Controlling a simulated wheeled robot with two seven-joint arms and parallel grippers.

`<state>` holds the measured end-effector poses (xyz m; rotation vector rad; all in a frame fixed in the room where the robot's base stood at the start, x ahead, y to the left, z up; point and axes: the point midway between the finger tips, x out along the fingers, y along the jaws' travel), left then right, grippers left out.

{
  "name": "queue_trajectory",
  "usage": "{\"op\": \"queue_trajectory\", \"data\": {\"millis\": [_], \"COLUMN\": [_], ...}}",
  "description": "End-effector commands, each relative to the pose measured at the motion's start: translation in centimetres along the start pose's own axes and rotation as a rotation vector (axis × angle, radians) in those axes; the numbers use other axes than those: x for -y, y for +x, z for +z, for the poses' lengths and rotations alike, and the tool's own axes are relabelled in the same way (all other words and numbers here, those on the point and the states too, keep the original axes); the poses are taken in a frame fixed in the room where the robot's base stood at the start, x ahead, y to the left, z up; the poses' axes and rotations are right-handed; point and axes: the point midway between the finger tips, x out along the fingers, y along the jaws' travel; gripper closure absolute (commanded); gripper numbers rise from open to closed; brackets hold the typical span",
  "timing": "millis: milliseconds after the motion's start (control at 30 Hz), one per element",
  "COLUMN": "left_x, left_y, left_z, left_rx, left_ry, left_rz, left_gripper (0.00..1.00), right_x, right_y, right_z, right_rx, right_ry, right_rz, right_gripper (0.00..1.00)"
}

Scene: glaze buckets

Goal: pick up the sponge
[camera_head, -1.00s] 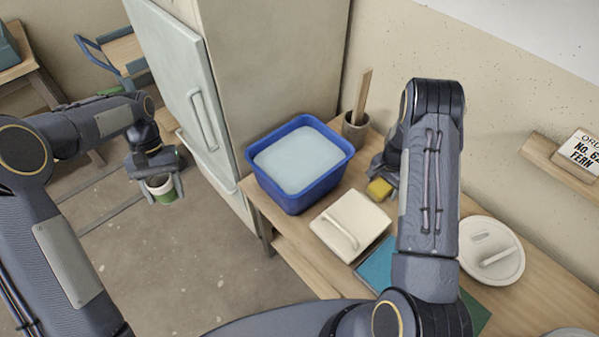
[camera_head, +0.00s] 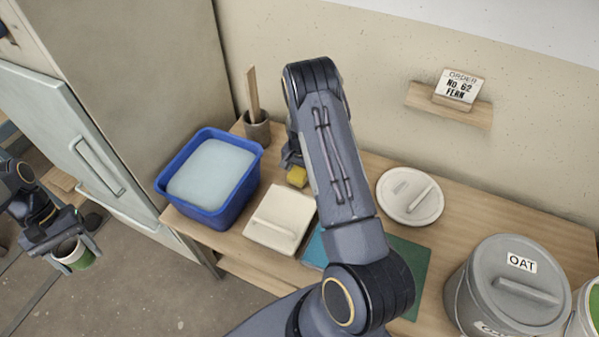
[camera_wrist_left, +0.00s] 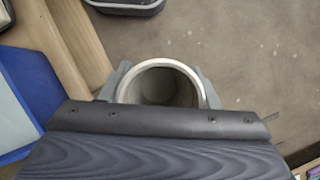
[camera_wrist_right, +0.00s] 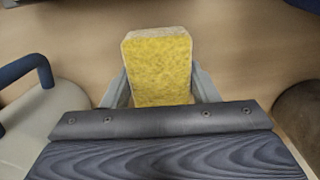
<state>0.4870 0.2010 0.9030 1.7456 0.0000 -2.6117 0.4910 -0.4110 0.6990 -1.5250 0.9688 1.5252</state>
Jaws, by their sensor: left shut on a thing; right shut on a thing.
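The yellow sponge (camera_head: 297,176) is between the fingers of my right gripper (camera_head: 290,163), over the table just right of the blue tub. In the right wrist view the sponge (camera_wrist_right: 160,66) fills the gap between both fingers, its pale edge at the top. My right arm hides part of that gripper in the head view. My left gripper (camera_head: 74,243) is at the far left, away from the table, shut on a small cup (camera_head: 75,255) with a white rim and a green band. The left wrist view looks into the cup's open top (camera_wrist_left: 162,88), which looks grey inside.
A blue tub (camera_head: 225,205) of pale liquid stands on the table's left end. Near it are a pot with a wooden stick (camera_head: 257,128) and a square white lid (camera_head: 280,217). A round lid (camera_head: 410,197) and grey OAT bucket (camera_head: 512,285) stand further right.

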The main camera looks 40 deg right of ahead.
Motion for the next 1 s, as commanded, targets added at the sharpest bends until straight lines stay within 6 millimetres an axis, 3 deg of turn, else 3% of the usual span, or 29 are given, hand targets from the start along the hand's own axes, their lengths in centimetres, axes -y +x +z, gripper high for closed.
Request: {"op": "queue_trajectory", "data": {"millis": [200, 467, 700, 1000], "left_x": [0.0, 0.0, 0.0, 0.0], "left_y": [1.1, 1.6, 2.0, 2.0], "left_z": [-0.5, -0.7, -0.8, -0.9], "left_rx": [0.000, 0.000, -0.001, 0.000], "left_ry": [0.000, 0.000, 0.000, 0.000], "left_rz": [0.000, 0.000, 0.000, 0.000], "left_gripper": [0.72, 0.72, 0.72, 0.72], "right_x": [0.1, -5.0, -9.0, -11.8], "right_y": [-2.9, -9.2, -11.0, -12.4], "right_z": [-0.1, 2.7, 4.8, 6.2], "right_rx": [-0.004, 0.001, 0.001, 0.000], "right_ry": [-0.001, 0.003, 0.000, 0.000], "right_rz": [-0.005, -0.005, -0.002, -0.001], "right_gripper": [0.68, 0.68, 0.68, 0.68]}}
